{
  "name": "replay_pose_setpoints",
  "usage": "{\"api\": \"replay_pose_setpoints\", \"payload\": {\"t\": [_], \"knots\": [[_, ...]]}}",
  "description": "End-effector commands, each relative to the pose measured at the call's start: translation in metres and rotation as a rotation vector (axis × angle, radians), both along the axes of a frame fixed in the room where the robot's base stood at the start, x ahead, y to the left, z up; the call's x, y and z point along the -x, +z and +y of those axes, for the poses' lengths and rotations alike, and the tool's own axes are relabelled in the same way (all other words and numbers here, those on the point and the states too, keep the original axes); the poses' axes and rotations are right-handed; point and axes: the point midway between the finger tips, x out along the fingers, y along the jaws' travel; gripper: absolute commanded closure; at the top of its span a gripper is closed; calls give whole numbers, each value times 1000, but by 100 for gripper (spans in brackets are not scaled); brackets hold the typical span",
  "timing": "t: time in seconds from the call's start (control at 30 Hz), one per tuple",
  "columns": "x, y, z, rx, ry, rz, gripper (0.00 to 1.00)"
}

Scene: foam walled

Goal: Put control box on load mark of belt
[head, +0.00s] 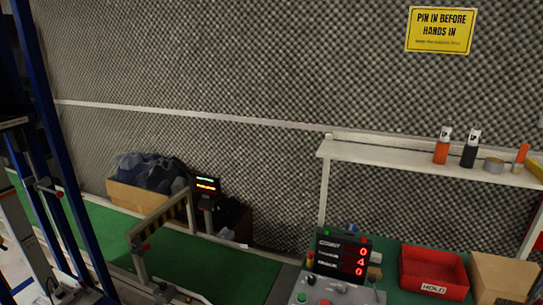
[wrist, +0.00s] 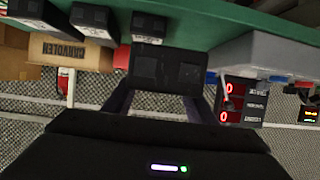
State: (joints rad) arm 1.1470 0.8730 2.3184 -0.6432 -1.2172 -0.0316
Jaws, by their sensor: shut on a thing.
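My gripper (wrist: 162,90) shows in the wrist view, its two dark fingers shut on a black box (wrist: 166,68), which I take to be the control box. The box is close to the green table edge (wrist: 200,12) in that upside-down view; I cannot tell whether it touches the table. In the head view the green belt (head: 90,222) runs along the foam wall at the left and middle. I cannot make out the load mark. The gripper and held box are not visible in the head view.
Several other black boxes (wrist: 95,20) stand on the green table. A control console (head: 335,292), red numeral display (head: 340,255), red HOLD bin (head: 433,272) and cardboard box (head: 500,278) are at the right. A metal guard frame (head: 160,225) spans the belt. A white shelf (head: 420,160) is above.

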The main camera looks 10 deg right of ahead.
Motion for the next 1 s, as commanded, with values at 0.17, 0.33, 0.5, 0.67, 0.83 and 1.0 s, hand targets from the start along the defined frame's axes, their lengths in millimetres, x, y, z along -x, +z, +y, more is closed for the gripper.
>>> {"api": "replay_pose_setpoints", "payload": {"t": [0.17, 0.33, 0.5, 0.67, 0.83, 1.0], "knots": [[13, -11, -8, 0, -62, 0, 80], [12, -7, -12, 4, -108, -1, 80], [-2, 1, -7, 3, -118, -2, 80], [-20, 13, 2, 3, -116, -3, 80], [-50, 31, 21, 5, -98, -4, 80], [-79, 49, 44, 4, -73, -3, 80]]}}
